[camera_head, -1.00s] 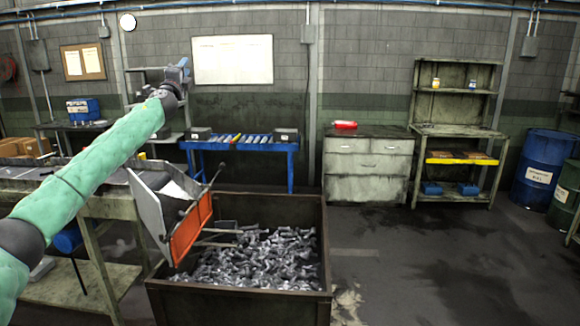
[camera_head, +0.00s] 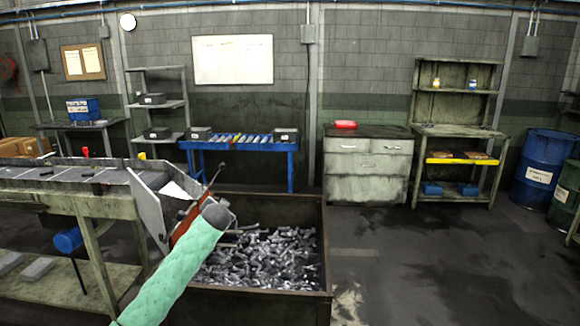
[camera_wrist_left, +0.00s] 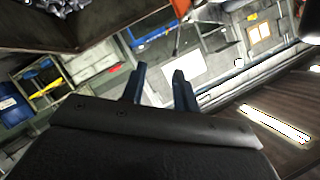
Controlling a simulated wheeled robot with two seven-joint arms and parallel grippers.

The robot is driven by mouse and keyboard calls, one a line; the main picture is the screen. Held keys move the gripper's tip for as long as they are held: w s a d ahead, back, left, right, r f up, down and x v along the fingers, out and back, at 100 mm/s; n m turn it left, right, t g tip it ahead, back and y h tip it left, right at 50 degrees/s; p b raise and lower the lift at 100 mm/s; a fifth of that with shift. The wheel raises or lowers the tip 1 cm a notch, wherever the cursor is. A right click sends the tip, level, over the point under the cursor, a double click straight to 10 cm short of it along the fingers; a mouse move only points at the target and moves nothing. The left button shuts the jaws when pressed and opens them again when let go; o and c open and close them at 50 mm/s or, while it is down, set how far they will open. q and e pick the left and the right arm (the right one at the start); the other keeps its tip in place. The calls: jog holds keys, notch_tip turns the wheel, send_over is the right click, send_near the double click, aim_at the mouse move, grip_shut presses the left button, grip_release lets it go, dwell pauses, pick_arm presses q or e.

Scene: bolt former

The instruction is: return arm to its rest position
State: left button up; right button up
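My left arm (camera_head: 180,265), in a green sleeve, comes in from the bottom of the head view. Its grey end (camera_head: 215,213) shows in front of the bin and the orange-edged chute. The hand is not visible there. In the left wrist view my left gripper (camera_wrist_left: 160,80) shows two blue fingers held apart, with nothing between them but the distant wall and whiteboard. My right arm and gripper are in neither view.
A metal bin (camera_head: 270,305) full of bolts stands in front, with a chute panel (camera_head: 152,208) at its left. A long machine table (camera_head: 90,200) fills the left. A blue roller table (camera_head: 290,170) stands behind the bin. Open floor (camera_head: 430,260) lies to the right.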

pick_arm(q)
jog(key=s+d+f+n+g+h, duration=0.1)
jog(key=s+d+f+g, duration=0.1)
jog(key=s+f, duration=1)
jog(key=s+d+f+n+g+h, duration=0.1)
jog(key=s+f+g, duration=0.1)
jog(key=s+f, duration=0.95)
jog(key=s+d+f+n+g+h, duration=0.15)
jog(key=s+f, duration=0.45)
jog(key=f, duration=1.1)
jog(key=s+d+f+g, duration=0.1)
jog(key=s+f+g, duration=0.1)
jog(key=s+f, duration=0.6)
jog(key=s+d+f+g, duration=0.1)
jog(key=s+f, duration=0.7)
jog(key=s, duration=1.2)
jog(key=s+f+g, duration=0.4)
jog(key=s+f, duration=0.4)
jog(key=s, duration=0.6)
jog(key=shift+s+d+n, duration=0.2)
jog(key=shift+d+n, duration=0.15)
jog(key=shift+d, duration=0.05)
